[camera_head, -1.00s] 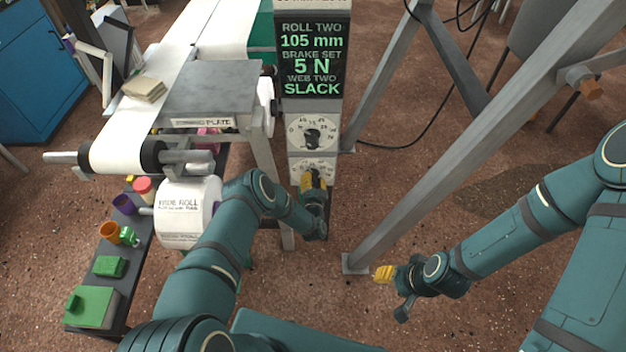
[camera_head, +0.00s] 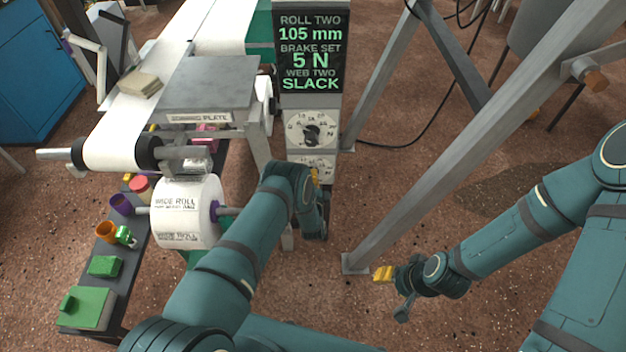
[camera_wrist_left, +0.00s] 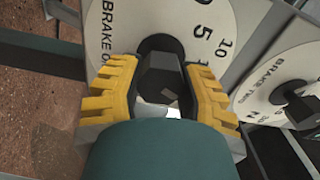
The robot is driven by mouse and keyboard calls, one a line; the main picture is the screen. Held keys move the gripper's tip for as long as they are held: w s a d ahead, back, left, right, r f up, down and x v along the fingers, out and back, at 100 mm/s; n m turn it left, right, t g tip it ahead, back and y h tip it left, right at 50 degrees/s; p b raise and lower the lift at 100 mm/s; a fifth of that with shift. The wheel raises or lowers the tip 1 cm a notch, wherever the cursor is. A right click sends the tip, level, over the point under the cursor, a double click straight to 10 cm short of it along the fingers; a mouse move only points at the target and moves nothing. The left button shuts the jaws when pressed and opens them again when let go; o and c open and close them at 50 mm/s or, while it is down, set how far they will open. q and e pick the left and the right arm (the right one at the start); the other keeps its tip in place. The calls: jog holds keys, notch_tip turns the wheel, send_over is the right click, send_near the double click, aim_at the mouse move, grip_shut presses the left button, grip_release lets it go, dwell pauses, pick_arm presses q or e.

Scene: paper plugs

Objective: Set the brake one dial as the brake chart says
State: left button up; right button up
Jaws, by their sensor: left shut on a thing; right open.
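No pointer mark on this knob is readable. In the head view the left gripper (camera_head: 316,176) is mostly hidden behind its own wrist, at the lower dial (camera_head: 322,161) of the post. My right gripper (camera_head: 383,274) is open and empty above the floor. I cannot make out a brake chart.
The brake two dial (camera_wrist_left: 275,80) is beside brake one and shows above it in the head view (camera_head: 312,131). A display (camera_head: 310,50) reads roll two 105 mm, brake set 5 N, web two slack. A wide roll (camera_head: 185,213) hangs left; a grey frame leg (camera_head: 440,170) stands right.

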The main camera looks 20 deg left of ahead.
pick_arm(q)
jog(key=shift+w+a+r, duration=0.1)
dwell(0.5)
jog(key=o, duration=1.2)
jog(key=shift+s, duration=0.35)
jog(key=v, duration=1.1)
jog(key=shift+s, duration=0.2)
